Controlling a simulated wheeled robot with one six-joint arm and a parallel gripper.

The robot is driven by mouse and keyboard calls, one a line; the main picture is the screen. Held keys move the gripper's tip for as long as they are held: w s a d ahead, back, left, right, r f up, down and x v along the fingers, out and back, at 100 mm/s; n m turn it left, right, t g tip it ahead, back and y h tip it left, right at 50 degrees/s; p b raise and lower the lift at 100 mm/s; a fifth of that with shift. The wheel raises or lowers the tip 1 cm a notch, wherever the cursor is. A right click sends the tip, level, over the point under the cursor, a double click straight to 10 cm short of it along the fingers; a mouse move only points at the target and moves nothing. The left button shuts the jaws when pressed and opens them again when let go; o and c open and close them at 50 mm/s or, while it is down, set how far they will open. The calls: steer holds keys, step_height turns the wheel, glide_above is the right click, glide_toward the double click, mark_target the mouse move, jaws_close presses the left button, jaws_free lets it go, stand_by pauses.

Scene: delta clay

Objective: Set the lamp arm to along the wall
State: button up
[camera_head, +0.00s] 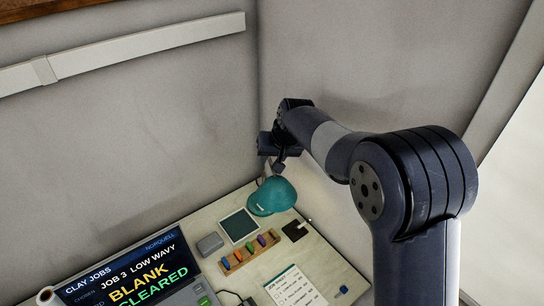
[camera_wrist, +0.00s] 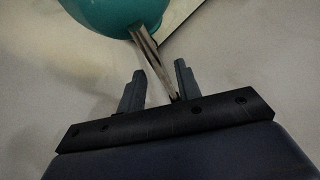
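The lamp has a teal shade (camera_head: 272,196) that hangs over the desk near the wall corner. The shade also fills the top left of the wrist view (camera_wrist: 112,12). A thin pale lamp arm (camera_wrist: 153,60) runs from the shade down to between my fingers. My gripper (camera_wrist: 160,80) is open around the lamp arm, with a visible gap to the left finger; the rod's lower end lies close to the right finger, and I cannot tell if they touch. In the head view my gripper (camera_head: 274,155) is by the corner, just above the shade, and hides much of the lamp arm.
The desk (camera_head: 205,222) holds a dark-screened pad (camera_head: 238,226), a rack of coloured pieces (camera_head: 250,254), a job sheet (camera_head: 296,290) and a display (camera_head: 135,278). Grey walls (camera_head: 180,110) meet behind the lamp. A pale rail (camera_head: 140,45) runs along the left wall.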

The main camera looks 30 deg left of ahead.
steer(key=shift+a+f, duration=0.2)
steer(key=shift+f, duration=0.25)
jaws_close()
stand_by(0.4)
